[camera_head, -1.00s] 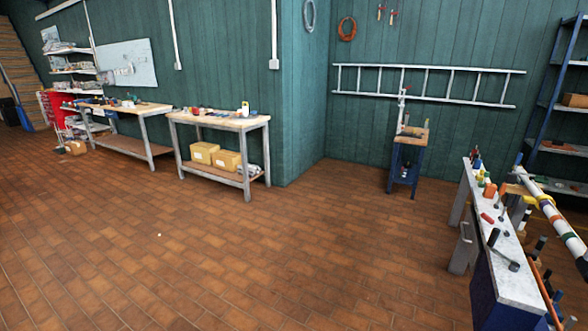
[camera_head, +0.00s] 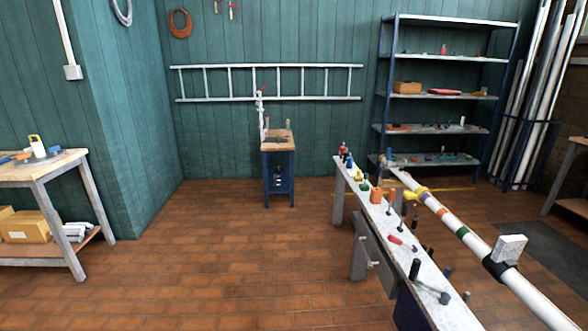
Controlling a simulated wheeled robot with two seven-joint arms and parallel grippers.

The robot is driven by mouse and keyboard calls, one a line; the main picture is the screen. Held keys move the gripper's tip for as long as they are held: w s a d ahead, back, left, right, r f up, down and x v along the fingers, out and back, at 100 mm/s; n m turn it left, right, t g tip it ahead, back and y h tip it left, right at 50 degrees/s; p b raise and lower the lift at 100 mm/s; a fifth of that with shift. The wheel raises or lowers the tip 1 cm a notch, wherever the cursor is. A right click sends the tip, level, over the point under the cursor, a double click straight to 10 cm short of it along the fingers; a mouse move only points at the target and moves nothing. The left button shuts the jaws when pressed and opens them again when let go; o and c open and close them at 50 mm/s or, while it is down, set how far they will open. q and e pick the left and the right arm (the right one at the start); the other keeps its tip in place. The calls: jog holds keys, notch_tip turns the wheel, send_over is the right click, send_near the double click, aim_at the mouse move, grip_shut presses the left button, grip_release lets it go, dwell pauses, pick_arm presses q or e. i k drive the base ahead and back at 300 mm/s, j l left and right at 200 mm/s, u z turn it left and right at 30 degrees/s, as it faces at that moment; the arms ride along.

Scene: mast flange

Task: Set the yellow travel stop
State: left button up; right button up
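A long white mast (camera_head: 530,293) runs on the right from the near edge back to the far end of a narrow bench. It carries several coloured bands, among them a green one (camera_head: 462,232). A yellow piece (camera_head: 417,192) shows at the mast's far part; it is too small to tell whether it goes around the mast or sits beside it. Nearer, a black clamp (camera_head: 496,266) with a pale block (camera_head: 509,247) sits on the mast. Neither of my grippers is in view.
The narrow bench (camera_head: 428,290) beside the mast holds bottles, an orange block (camera_head: 376,196) and several small tools. A blue stand (camera_head: 278,165) is against the wall, left of a metal shelf (camera_head: 450,54). The brick floor (camera_head: 220,270) left of the bench is clear.

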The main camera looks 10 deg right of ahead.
aim_at(409, 196)
jog(key=i+z, duration=0.3)
jog(key=i, duration=0.2)
jog(key=i+j+z, duration=0.3)
jog(key=i, duration=0.2)
jog(key=i+j+z, duration=0.3)
jog(key=i, duration=0.2)
jog(key=l, duration=0.05)
